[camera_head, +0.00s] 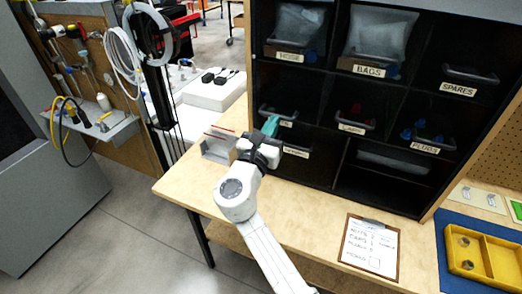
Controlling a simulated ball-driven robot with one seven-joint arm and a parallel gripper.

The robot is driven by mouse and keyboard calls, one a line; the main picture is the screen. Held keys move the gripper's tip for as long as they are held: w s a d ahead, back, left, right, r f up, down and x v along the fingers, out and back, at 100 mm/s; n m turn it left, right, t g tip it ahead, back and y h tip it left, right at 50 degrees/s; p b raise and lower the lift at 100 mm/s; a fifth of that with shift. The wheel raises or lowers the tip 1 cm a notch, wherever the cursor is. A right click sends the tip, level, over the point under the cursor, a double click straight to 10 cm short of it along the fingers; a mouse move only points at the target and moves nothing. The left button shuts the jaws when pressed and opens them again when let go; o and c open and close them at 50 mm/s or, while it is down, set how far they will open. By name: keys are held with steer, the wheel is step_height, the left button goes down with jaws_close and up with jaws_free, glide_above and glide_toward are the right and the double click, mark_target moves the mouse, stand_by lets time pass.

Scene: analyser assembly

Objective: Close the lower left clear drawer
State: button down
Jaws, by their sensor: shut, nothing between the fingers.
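My gripper (270,125) has teal fingertips and is shut, with nothing seen between them. It is at the left side of the black cabinet (330,130), in front of the left column of drawers. The left clear drawer (285,113) of the middle row shows its handle and a label partly hidden by my fingertips. Below it is a bottom left front (312,170) with a label (297,151), partly hidden by my wrist. I cannot tell whether my fingertips touch a drawer, or how far either one is open.
Other clear drawers are labelled HOSE, BAGS, SPARES, CAPS and PLUGS. A clipboard (370,248) lies on the wooden bench (310,205). A yellow tray (485,258) sits on a blue mat at right. A small grey bracket (217,148) stands left of my wrist.

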mark_target(282, 109)
steer(key=x, duration=0.1)
steer(key=b+x, duration=0.1)
steer(key=x, duration=0.1)
steer(key=f+b+x, duration=0.1)
steer(key=shift+w+d+r, duration=0.1)
steer(key=shift+w+d, duration=0.1)
steer(key=shift+w, duration=0.4)
steer(key=shift+d+r, duration=0.15)
steer(key=shift+r, duration=0.1)
steer(key=shift+w+r, duration=0.1)
